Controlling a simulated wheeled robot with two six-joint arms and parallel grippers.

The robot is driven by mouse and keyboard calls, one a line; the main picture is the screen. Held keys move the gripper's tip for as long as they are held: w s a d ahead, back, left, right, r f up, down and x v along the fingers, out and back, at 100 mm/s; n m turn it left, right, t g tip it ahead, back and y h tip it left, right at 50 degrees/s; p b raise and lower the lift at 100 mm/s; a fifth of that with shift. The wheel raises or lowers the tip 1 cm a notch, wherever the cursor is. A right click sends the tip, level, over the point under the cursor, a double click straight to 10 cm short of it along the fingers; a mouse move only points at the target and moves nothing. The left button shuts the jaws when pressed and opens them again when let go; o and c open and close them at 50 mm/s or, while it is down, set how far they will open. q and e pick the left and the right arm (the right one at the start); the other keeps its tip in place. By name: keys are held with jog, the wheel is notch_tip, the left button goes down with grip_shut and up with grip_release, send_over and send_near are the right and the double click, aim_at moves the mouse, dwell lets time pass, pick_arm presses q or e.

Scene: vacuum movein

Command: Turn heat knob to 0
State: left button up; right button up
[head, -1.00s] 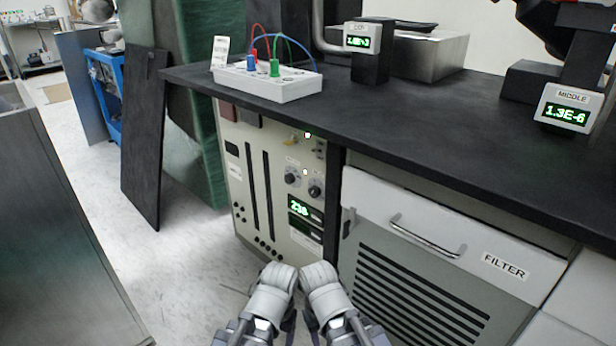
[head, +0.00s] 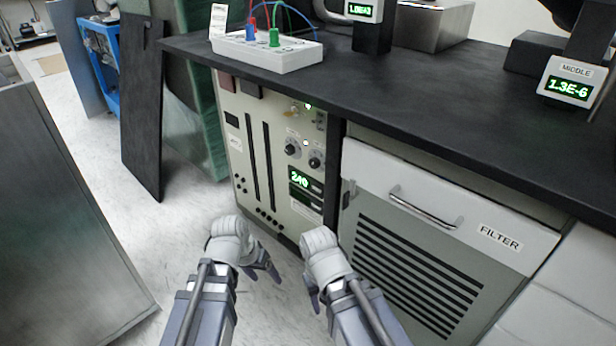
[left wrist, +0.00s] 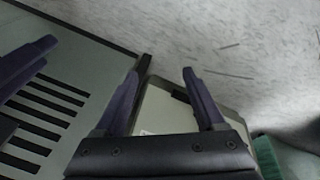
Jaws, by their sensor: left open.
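The cream control panel (head: 238,165) stands under the black counter. It has two black knobs side by side, the left knob (head: 292,147) and the right knob (head: 316,161). Their labels are too small to read, so I cannot tell which is heat. Below them a green display (head: 300,180) reads about 240. My left gripper (head: 263,270) is low in front of the panel, apart from the knobs. In the left wrist view its fingers (left wrist: 162,82) are spread and empty. My right gripper (head: 314,295) is beside it, in front of the panel's right edge; its jaw gap is unclear.
A white FILTER drawer (head: 440,195) with a metal handle and a slatted cabinet are to the right. A white box (head: 268,52) with cables sits on the counter (head: 400,110). A dark board (head: 142,110) leans at left. Floor is clear before the panel.

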pick_arm(q)
jog(key=w+d+m+t+h+b, duration=0.1)
jog(key=w+d+h, duration=0.1)
jog(key=w+h, duration=0.15)
jog(key=m+t+h, duration=0.4)
jog(key=t+h, duration=0.3)
jog(key=t, duration=0.3)
send_near(312, 165)
jog(key=shift+x, duration=4.2)
pick_arm(e)
notch_tip(312, 165, down, 3)
jog(key=shift+r, duration=0.2)
pick_arm(q)
jog(key=shift+s, duration=0.1)
grip_shut()
